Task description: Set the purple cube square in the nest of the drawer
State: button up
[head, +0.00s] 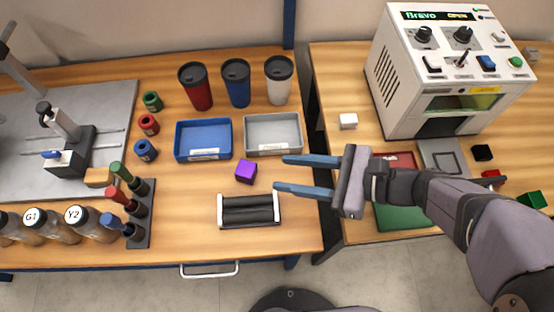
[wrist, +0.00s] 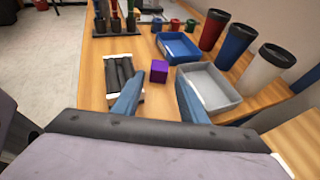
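The purple cube (head: 246,172) stands on the left table, in front of the gap between the blue and grey trays; it also shows in the wrist view (wrist: 159,71). My gripper (head: 279,174) is open and empty, its blue fingers pointing left toward the cube. In the wrist view the cube lies beyond and between the fingertips (wrist: 160,98), apart from them. The drawer (head: 441,156) appears to be the grey plate with a dark square outline, extending from the white laser marker (head: 440,70) on the right table. Nothing is seen in its outlined nest.
A roller stand (head: 249,210) lies close in front of the cube. The blue tray (head: 203,140) and grey tray (head: 273,134) stand behind it, with several tumblers (head: 237,82) farther back. A white cube (head: 348,121) and black cube (head: 482,153) flank the marker. A gap separates the tables.

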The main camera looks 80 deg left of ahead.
jog(key=shift+o, duration=0.2)
jog(key=shift+w+d+r, duration=0.15)
jog(key=shift+w, duration=0.15)
